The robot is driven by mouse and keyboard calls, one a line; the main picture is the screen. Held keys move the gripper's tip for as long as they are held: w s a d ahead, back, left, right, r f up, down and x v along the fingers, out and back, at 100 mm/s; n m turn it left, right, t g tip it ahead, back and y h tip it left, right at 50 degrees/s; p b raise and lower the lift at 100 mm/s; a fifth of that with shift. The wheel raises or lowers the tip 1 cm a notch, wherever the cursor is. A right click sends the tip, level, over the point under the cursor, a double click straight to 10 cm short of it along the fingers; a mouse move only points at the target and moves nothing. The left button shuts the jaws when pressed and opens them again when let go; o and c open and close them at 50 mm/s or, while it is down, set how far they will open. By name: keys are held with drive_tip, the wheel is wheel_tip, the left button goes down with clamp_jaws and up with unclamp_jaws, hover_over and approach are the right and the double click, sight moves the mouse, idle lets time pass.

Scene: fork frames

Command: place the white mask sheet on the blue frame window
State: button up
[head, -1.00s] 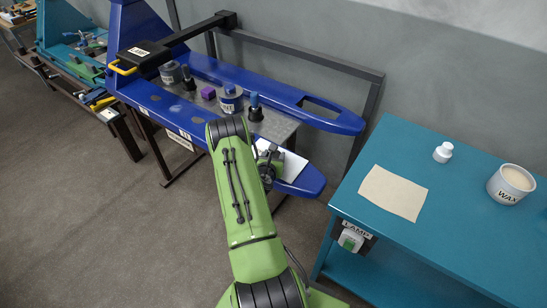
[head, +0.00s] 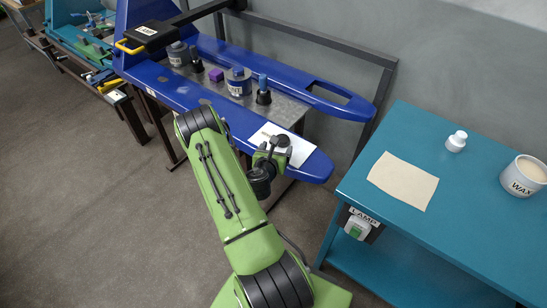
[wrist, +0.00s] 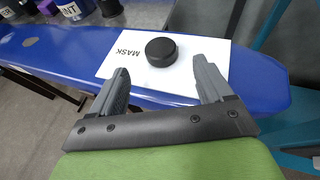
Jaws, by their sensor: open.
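The white mask sheet (head: 302,152), lettered MASK, lies flat on the near prong of the blue frame (head: 318,168), close to its rounded tip. The sheet also shows in the wrist view (wrist: 150,86), with a round black knob (wrist: 160,52) on it. My gripper (head: 272,152) is open at the sheet. In the wrist view my gripper (wrist: 161,66) has its fingers spread apart, with the knob between and slightly beyond the fingertips; they do not appear to touch it. The far prong has an open window (head: 338,96). Whether a window lies under the sheet is hidden.
Several jars and bottles, including a labelled jar (head: 239,82), stand on a metal plate between the prongs. A teal table (head: 425,245) at right carries a tan sheet (head: 403,181), a small white bottle (head: 456,141) and a wax pot (head: 523,177). Bare floor lies at left.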

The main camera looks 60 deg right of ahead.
drive_tip(key=v, duration=0.4)
drive_tip(key=shift+r+p, duration=0.1)
drive_tip(key=shift+p, duration=0.2)
drive_tip(key=shift+r, duration=0.1)
